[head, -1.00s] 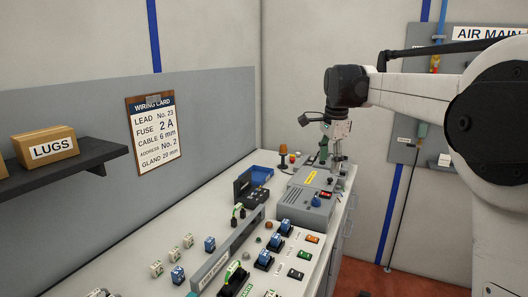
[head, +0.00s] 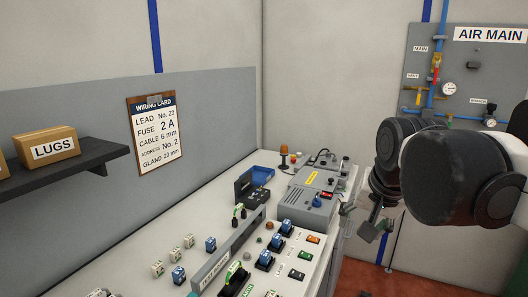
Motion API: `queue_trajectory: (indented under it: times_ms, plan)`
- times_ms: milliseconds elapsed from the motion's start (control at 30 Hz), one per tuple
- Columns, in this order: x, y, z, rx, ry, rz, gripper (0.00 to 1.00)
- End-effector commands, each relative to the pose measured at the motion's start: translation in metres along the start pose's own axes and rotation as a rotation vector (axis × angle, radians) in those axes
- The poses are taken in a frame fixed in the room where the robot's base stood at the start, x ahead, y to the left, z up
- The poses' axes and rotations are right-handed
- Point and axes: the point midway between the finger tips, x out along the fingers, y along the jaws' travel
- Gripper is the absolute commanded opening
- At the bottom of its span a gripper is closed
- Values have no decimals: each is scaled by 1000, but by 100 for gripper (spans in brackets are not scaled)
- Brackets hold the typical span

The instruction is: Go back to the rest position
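My gripper (head: 380,212) hangs below the dark wrist of my arm in the head view, right of the bench and clear of the grey machine (head: 309,197). It is small, dark and seen edge-on, so I cannot make out whether its fingers are open or shut. I see nothing held in it. My arm's large dark joint fills the right side of the view.
The air main panel (head: 462,50), with pipes and a gauge, is on the back wall.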

Motion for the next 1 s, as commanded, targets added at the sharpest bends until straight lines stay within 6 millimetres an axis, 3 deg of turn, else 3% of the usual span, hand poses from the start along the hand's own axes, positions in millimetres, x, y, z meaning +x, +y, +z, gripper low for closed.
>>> queue_trajectory:
  times_ms: [33,300,500,633,1000]
  plan:
    - [1,8,17,-40,13,-6,46]
    - [14,41,92,-268,91,-27,46]
    - [26,57,128,-383,132,-30,46]
    - [30,61,137,-414,142,-31,46]
    - [30,62,138,-420,144,-30,46]
